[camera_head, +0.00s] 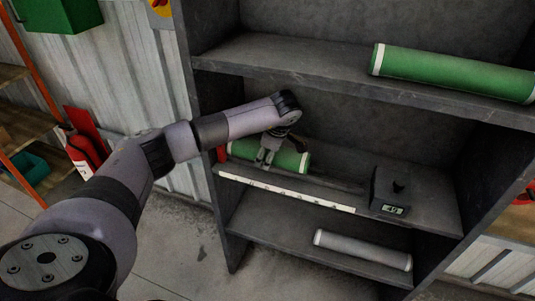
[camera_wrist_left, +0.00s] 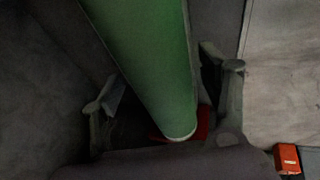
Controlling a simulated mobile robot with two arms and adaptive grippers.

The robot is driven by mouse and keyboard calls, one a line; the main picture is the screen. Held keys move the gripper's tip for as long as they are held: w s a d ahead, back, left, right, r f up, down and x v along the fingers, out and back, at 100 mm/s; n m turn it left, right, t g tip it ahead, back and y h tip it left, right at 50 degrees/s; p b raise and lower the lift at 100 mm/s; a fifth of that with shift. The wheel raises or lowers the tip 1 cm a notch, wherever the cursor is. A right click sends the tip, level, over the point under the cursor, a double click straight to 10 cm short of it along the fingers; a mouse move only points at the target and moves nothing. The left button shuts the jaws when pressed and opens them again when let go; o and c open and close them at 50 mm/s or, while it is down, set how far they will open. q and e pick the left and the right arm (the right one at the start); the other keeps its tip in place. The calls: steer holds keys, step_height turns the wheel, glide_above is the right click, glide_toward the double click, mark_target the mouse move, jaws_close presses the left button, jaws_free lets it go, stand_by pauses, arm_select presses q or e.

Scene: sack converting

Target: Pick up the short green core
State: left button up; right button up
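The short green core (camera_head: 290,159) lies on the middle shelf (camera_head: 430,205), with a pale band at its end. My left gripper (camera_head: 266,158) is at the core, covering part of it in the head view. In the left wrist view the green core (camera_wrist_left: 150,50) runs between the two spread fingers of my left gripper (camera_wrist_left: 165,95). The left finger stands apart from the core. The right finger is close beside it, and I cannot tell whether it touches. My right gripper is not in view.
A longer green core (camera_head: 450,73) lies on the upper shelf. A grey core (camera_head: 362,249) lies on the lower shelf. A fire extinguisher (camera_head: 84,153) stands left.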

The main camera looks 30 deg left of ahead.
arm_select(q)
steer(key=shift+r, duration=0.1)
steer(key=c, duration=1.4)
